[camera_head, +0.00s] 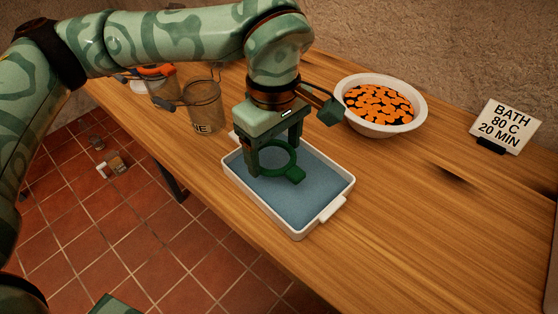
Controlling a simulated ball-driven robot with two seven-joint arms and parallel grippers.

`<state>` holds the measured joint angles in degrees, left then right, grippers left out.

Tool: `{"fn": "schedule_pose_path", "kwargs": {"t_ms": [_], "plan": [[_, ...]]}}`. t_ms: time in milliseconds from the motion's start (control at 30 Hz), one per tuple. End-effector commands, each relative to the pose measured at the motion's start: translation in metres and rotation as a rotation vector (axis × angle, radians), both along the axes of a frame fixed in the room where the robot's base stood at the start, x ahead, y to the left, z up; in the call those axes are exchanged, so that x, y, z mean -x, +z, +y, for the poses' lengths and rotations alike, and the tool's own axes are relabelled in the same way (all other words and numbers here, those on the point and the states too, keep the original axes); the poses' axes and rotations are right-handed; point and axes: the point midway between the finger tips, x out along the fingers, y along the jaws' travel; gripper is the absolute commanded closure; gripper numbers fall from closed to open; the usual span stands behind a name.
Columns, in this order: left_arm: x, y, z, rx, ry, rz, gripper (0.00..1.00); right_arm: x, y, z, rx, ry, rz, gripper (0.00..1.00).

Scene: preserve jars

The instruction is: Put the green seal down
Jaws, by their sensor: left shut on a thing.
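The green seal (297,173) is a dark green ring with a small tab. My left gripper (275,165) points down and is shut on the seal, with its fingers at the ring. The seal is over the white tray (321,227) with a blue-grey inside. I cannot tell whether the seal touches the tray's floor. My right gripper is not in view.
A white bowl (419,112) of orange slices stands behind the tray to the right. Glass jars (204,105) stand at the back left near the table edge. A sign (503,122) reading "BATH 80 C 20 MIN" stands at right. The table's right front is clear.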

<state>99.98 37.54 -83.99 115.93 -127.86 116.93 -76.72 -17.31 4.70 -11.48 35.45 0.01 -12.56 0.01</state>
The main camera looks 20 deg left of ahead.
Motion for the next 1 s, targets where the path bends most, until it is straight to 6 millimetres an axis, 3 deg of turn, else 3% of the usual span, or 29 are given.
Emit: {"fn": "schedule_pose_path", "kwargs": {"t_ms": [233,400,767,800,867,1000], "plan": [[-0.014,-0.018,0.001,0.000,0.001,0.001,0.49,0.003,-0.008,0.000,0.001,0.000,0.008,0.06],[-0.015,-0.049,0.002,0.000,-0.001,0.007,0.49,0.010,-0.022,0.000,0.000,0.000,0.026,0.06],[-0.015,-0.050,0.002,0.000,-0.001,-0.001,0.49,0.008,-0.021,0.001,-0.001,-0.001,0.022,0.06],[-0.015,-0.050,0.002,0.000,-0.001,-0.001,0.25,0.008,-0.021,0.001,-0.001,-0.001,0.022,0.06],[-0.015,-0.050,0.002,0.000,-0.001,-0.002,0.08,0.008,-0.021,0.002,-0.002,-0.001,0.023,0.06],[-0.015,-0.050,0.002,0.000,-0.001,-0.002,0.06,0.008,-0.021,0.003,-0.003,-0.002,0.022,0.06]]}}
